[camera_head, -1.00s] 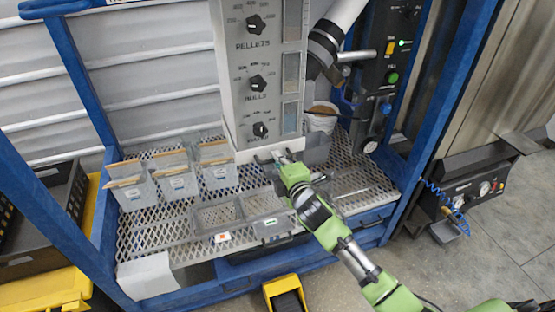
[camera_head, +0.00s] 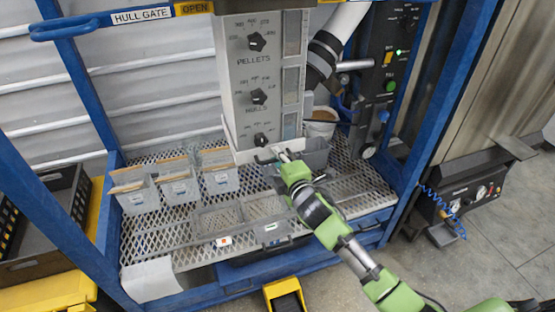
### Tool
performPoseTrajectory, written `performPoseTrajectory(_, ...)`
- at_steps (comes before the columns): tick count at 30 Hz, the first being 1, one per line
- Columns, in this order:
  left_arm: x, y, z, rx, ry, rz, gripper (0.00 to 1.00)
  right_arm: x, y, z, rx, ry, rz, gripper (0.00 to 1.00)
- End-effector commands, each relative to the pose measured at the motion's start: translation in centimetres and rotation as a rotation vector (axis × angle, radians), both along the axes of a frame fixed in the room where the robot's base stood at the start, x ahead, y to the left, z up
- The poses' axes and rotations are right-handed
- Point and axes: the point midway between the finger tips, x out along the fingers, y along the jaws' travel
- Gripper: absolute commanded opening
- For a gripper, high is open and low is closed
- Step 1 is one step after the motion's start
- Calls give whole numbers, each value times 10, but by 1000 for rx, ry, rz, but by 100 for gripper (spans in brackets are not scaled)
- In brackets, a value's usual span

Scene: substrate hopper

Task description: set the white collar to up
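The grey hopper column (camera_head: 238,100) stands at the middle back, with black dials for pellets and other feeds on its front. A pale band (camera_head: 247,155) runs around its lower end; it looks like the white collar, but I cannot tell its setting. My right gripper (camera_head: 274,156) is at the front of this band, its dark fingers pointing toward it. The fingers are small here, and I cannot tell whether they touch or grip the band. My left gripper is out of view.
Small bins (camera_head: 178,186) holding cards stand left on the mesh shelf (camera_head: 150,236). Empty grey trays (camera_head: 217,220) are nearer the front. A white bucket (camera_head: 321,122) and a black control panel (camera_head: 381,80) stand right of the column. Blue posts frame the bench.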

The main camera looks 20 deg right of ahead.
Motion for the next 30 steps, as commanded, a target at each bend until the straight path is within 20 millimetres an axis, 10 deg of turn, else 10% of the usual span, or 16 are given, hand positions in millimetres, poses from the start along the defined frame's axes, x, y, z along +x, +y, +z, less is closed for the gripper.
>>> performPoseTrajectory(16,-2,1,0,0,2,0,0,-10,-1,1,-1,2,0,14)
performPoseTrajectory(30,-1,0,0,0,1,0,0,-91,-3,17,-1,3,1,14)
